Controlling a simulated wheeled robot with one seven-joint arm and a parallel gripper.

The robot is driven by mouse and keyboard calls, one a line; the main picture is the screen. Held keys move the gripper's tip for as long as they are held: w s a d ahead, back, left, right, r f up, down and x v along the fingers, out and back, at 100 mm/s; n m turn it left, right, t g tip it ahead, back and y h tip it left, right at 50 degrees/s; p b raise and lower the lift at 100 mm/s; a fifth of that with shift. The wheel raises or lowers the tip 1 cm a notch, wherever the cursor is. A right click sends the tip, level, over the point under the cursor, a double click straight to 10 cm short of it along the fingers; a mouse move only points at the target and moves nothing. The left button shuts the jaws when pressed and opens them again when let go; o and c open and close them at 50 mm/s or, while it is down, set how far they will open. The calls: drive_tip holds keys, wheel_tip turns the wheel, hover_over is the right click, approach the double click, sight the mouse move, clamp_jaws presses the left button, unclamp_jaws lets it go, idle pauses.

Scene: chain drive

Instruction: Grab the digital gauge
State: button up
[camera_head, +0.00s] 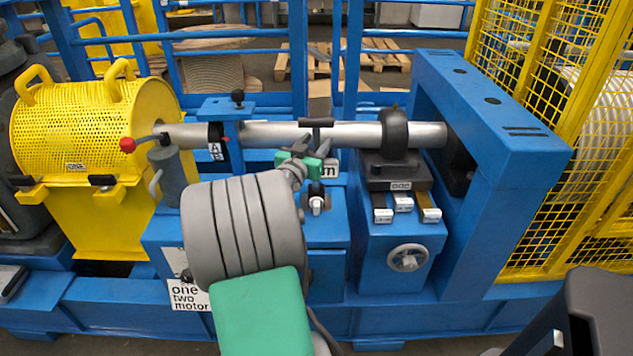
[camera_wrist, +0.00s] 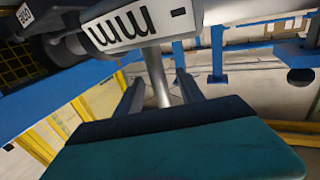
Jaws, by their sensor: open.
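The digital gauge appears to be the white-faced piece marked "mm" (camera_wrist: 135,23), with a small dark window, at the top of the wrist view. In the head view its marked face (camera_head: 331,168) shows only in part, behind my green-and-grey gripper (camera_head: 302,148). My gripper is open in front of the long grey shaft. In the wrist view, a grey rod (camera_wrist: 158,77) below the marked face stands between my two fingers (camera_wrist: 161,88). I cannot tell whether the fingers touch it.
The grey shaft (camera_head: 262,134) runs across the blue machine. A dark clamp (camera_head: 394,132) stands on the shaft at right, beside a blue frame (camera_head: 487,105). A yellow perforated guard (camera_head: 68,132) is at left. A red-knobbed lever (camera_head: 128,145) is beside it. Yellow fencing (camera_head: 581,130) bounds the right.

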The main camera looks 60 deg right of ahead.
drive_tip(key=d, duration=0.3)
drive_tip(key=shift+w+d, duration=0.1)
drive_tip(key=shift+d, duration=0.1)
clamp_jaws()
idle(0.9)
drive_tip(key=shift+r, duration=0.35)
